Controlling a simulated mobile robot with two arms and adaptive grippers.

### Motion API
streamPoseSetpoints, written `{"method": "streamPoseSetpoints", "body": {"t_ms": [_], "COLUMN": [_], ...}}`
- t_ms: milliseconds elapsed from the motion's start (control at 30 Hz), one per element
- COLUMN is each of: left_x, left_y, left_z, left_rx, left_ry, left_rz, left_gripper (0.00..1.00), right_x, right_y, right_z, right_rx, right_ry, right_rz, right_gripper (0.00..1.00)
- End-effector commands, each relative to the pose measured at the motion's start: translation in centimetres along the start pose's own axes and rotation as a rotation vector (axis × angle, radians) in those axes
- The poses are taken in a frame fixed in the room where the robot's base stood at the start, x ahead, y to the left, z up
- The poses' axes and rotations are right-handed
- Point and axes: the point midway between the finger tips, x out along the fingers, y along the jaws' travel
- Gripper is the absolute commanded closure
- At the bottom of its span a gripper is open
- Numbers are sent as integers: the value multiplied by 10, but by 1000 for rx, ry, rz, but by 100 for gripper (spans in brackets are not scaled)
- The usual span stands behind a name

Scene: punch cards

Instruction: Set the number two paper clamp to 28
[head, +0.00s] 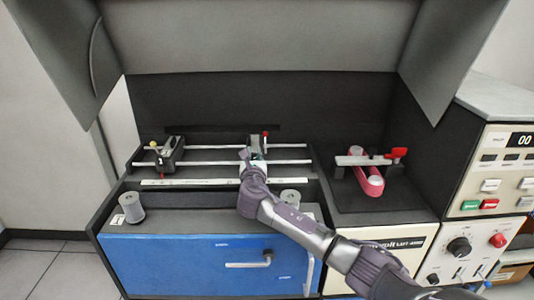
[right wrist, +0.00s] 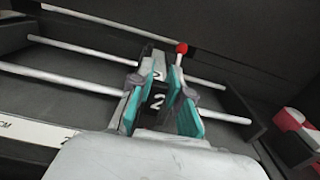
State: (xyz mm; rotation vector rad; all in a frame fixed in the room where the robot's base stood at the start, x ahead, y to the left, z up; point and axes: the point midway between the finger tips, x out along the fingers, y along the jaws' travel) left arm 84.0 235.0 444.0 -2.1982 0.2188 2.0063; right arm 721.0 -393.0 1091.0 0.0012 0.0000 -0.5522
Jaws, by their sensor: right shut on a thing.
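The number two paper clamp (right wrist: 157,101), a dark block marked with a white "2", sits on two white rails. In the head view the clamp (head: 257,143) is right of the middle of the rails, partly hidden by my right gripper (head: 254,157). In the right wrist view my right gripper (right wrist: 160,112) has its teal fingers on either side of the clamp, shut on it. A red-tipped lever (right wrist: 182,48) stands up at the clamp's right. The ruler (head: 190,182) runs along the front of the rails; its numbers are too small to read. My left gripper is not in view.
Another clamp (head: 172,152) with a lever sits at the left end of the rails. Two grey cylinders stand in front, one at the left (head: 132,207). The rails between the clamps look clear.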

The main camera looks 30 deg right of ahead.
Motion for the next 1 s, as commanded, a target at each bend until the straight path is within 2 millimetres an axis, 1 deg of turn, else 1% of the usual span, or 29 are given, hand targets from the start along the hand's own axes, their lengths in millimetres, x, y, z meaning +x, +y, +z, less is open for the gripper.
{"method": "streamPoseSetpoints", "body": {"t_ms": [33, 100, 200, 500, 533, 667, 700, 1000], "left_x": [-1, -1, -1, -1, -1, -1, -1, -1], "left_y": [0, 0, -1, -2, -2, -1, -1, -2], "left_z": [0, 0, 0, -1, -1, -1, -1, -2], "left_rx": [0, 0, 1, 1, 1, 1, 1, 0], "left_ry": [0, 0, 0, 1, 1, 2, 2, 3], "left_rz": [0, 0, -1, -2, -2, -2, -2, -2], "left_gripper": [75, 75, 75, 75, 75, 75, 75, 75], "right_x": [0, 0, 0, 0, 0, 0, 0, -2], "right_y": [14, 26, 35, 36, 36, 36, 36, 36], "right_z": [1, 0, 1, 0, 0, 0, 0, 0], "right_rx": [6, 4, 3, 0, 1, 1, 1, 1], "right_ry": [2, 2, 0, 0, 0, 0, 0, -1], "right_rz": [4, 4, 3, 2, 2, 2, 2, 3], "right_gripper": [100, 100, 100, 100, 81, 60, 56, 56]}}
